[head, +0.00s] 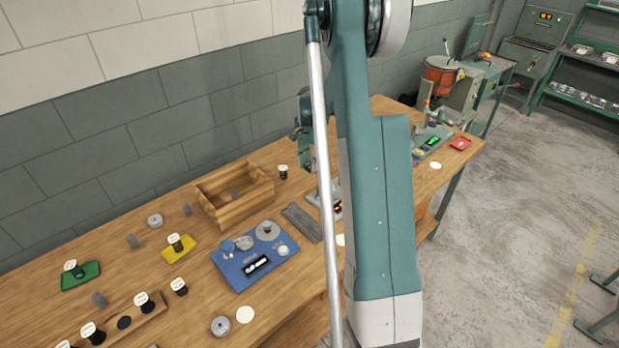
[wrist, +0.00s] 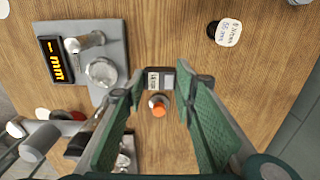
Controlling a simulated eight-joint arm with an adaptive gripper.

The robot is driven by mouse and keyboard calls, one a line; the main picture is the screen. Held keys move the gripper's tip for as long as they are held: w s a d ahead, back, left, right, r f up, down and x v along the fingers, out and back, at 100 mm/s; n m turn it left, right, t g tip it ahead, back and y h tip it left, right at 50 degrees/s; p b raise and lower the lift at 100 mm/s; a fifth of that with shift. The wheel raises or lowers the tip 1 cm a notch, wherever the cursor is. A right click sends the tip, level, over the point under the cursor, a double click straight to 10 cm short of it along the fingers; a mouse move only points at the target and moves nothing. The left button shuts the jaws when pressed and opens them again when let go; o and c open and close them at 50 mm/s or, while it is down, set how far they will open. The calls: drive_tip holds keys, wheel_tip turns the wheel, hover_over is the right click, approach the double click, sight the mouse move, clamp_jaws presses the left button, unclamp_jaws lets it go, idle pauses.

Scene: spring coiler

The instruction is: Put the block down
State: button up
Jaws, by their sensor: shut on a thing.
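My gripper (wrist: 160,85) shows in the wrist view with its two green-padded fingers on either side of a small grey block (wrist: 161,77). The block has a pale label with dark marks too small to read. The fingers are shut on it. An orange-topped round part (wrist: 158,105) shows just below the block, between the fingers. I cannot tell whether the block touches the wooden bench (wrist: 240,70) beneath it.
A grey gauge with an orange "mm" display (wrist: 57,62) stands left of the fingers in the wrist view. A dark, white-labelled piece (wrist: 228,32) stands at upper right.

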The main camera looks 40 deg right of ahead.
sight(310, 182)
drive_tip(key=shift+f, duration=1.5)
drive_tip(key=shift+f, duration=0.1)
drive_tip(key=shift+f, duration=1.8)
drive_tip(key=shift+f, duration=0.2)
drive_tip(key=o, duration=1)
drive_tip(key=shift+r, duration=0.1)
drive_tip(key=shift+r, duration=0.1)
wheel_tip(310, 182, up, 12)
drive_tip(key=shift+r, duration=0.1)
